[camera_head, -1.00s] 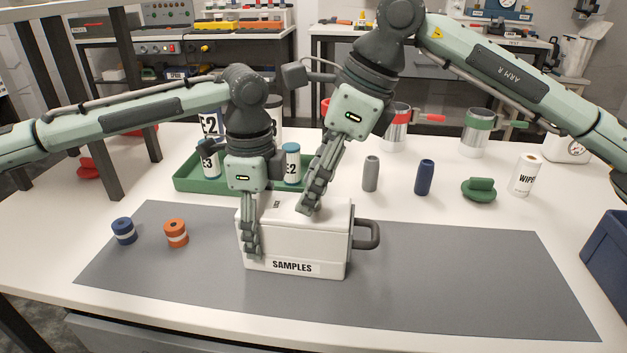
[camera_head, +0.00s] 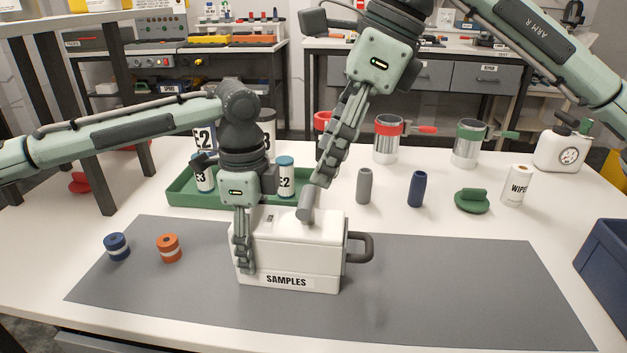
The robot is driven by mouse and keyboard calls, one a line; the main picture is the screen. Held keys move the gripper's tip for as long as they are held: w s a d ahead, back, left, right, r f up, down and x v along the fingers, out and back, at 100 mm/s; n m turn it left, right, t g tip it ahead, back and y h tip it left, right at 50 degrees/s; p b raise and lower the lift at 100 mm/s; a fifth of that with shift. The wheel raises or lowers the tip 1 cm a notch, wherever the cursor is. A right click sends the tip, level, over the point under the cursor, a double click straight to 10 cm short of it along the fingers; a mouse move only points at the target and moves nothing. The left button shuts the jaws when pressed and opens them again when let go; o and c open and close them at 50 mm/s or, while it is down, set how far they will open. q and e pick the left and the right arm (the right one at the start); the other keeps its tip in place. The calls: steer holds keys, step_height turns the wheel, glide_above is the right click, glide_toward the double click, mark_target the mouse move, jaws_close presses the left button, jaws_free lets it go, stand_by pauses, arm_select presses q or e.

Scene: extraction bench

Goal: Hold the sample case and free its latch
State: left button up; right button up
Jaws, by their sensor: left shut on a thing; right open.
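The white sample case (camera_head: 290,262), labelled SAMPLES, sits upright on the grey mat with its lid down. A grey handle sticks out on its right side. A grey latch lever (camera_head: 307,204) stands up from the top of the case, tilted a little. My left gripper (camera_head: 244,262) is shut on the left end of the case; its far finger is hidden. My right gripper (camera_head: 323,180) is open above the lid, its fingertips close to the top of the lever. I cannot tell whether they touch it.
A green tray (camera_head: 180,190) with labelled jars stands behind the case. Blue (camera_head: 117,247) and orange (camera_head: 169,249) spools lie left on the mat (camera_head: 450,290). Grey and blue cylinders, a green lid, wipes and steel cups stand behind right. A blue bin (camera_head: 605,262) is at right.

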steer(key=v, duration=0.4)
steer(key=shift+r, duration=0.1)
arm_select(q)
steer(key=o, duration=1.6)
steer(key=shift+c, duration=0.2)
steer(key=shift+r, duration=0.1)
step_height(320, 180, up, 12)
steer(key=shift+f, duration=0.1)
